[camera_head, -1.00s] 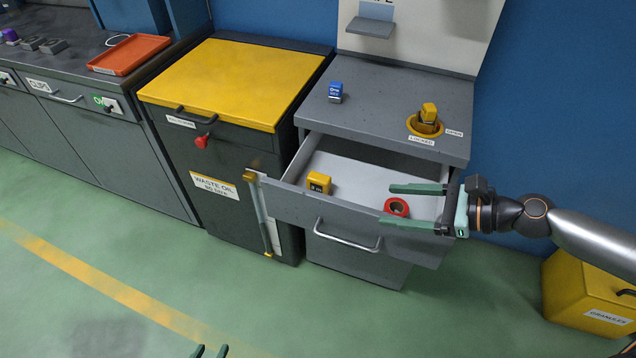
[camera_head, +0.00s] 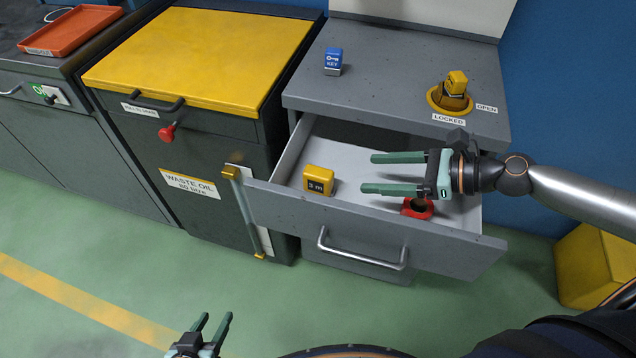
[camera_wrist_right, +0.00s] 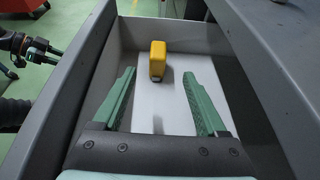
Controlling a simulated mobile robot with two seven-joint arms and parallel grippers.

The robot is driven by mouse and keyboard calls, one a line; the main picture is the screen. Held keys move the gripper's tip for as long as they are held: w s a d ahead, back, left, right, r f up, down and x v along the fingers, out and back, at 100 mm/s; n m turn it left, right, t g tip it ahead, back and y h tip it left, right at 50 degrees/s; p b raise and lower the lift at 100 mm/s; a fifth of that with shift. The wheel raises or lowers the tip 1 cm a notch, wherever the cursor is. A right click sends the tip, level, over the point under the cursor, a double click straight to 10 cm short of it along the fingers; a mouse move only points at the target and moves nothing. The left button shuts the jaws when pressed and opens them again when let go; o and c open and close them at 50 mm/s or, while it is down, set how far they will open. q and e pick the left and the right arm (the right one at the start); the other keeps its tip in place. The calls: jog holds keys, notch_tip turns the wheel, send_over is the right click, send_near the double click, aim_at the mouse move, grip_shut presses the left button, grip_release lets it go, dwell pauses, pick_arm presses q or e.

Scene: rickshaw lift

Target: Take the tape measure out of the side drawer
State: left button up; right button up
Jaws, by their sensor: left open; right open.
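The yellow tape measure (camera_head: 319,181), marked "3 m", stands in the left part of the open side drawer (camera_head: 365,226). My right gripper (camera_head: 372,172) is open and empty over the right part of the drawer, its fingers pointing left toward the tape measure but apart from it. In the right wrist view the tape measure (camera_wrist_right: 158,60) lies ahead, between the lines of the two open fingers (camera_wrist_right: 158,90). My left gripper (camera_head: 212,322) is open and empty, low over the floor at the bottom of the head view.
A red ring-shaped object (camera_head: 418,208) lies in the drawer below my right gripper. A waste oil cabinet (camera_head: 200,150) stands to the left, a yellow granules box (camera_head: 590,268) to the right.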

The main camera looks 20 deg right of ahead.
aim_at(328, 174)
jog(key=shift+x, duration=2.9)
jog(key=shift+p+x, duration=0.4)
jog(key=shift+x, duration=2.8)
jog(key=shift+s, duration=0.15)
grip_shut()
